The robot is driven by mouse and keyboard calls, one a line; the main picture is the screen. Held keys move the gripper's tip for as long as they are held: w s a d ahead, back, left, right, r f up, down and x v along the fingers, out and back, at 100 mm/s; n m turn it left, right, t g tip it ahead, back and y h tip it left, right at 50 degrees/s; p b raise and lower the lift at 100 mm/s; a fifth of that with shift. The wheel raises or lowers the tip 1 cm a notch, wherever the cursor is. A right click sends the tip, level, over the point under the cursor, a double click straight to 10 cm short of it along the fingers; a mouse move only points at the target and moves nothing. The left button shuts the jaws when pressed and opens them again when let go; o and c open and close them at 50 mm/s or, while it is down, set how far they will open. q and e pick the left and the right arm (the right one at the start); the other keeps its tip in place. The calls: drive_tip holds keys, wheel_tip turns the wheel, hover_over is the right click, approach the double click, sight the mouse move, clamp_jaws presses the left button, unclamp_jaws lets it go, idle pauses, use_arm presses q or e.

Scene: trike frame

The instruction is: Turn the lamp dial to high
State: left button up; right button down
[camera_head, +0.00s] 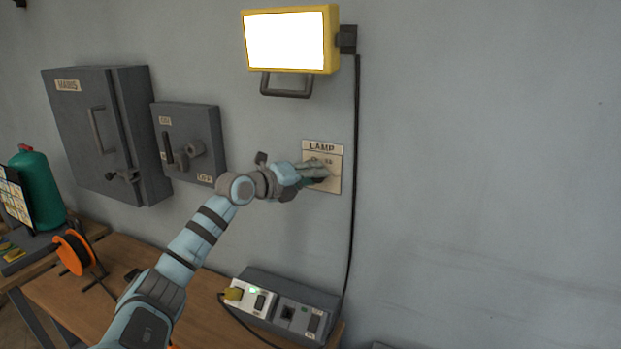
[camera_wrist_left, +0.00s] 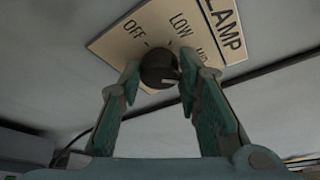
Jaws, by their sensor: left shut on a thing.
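The lamp plate (camera_head: 334,184) is a cream panel labelled LAMP on the grey wall. In the left wrist view the plate (camera_wrist_left: 113,42) shows OFF, LOW and a partly covered third label. The round black dial (camera_wrist_left: 158,66) sits between my left gripper's fingertips, with a pale mark at the lower right of its face, near the right finger. My left gripper (camera_wrist_left: 160,80) is shut on the dial; in the head view the gripper (camera_head: 312,172) covers it. The yellow-framed lamp (camera_head: 288,41) above is lit bright white. My right gripper is not in view.
A black cable (camera_head: 354,150) runs down the wall just right of the plate. A grey switch box (camera_head: 205,125) and the MAINS cabinet (camera_head: 85,140) are at left. A socket unit (camera_head: 285,305) stands on the wooden bench below. The wall at right is bare.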

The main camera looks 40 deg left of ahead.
use_arm(q)
drive_tip(key=shift+d+m+g+y, duration=0.2)
drive_tip(key=shift+m+g+y, duration=0.5)
drive_tip(key=shift+m, duration=0.85)
drive_tip(key=shift+d+m+g+y, duration=0.2)
drive_tip(key=shift+m+g+y, duration=0.2)
drive_tip(key=shift+m+y, duration=0.9)
drive_tip(key=shift+m, duration=0.35)
drive_tip(key=o, duration=1.1)
drive_tip(key=shift+o, duration=0.2)
drive_tip(key=shift+r, duration=0.1)
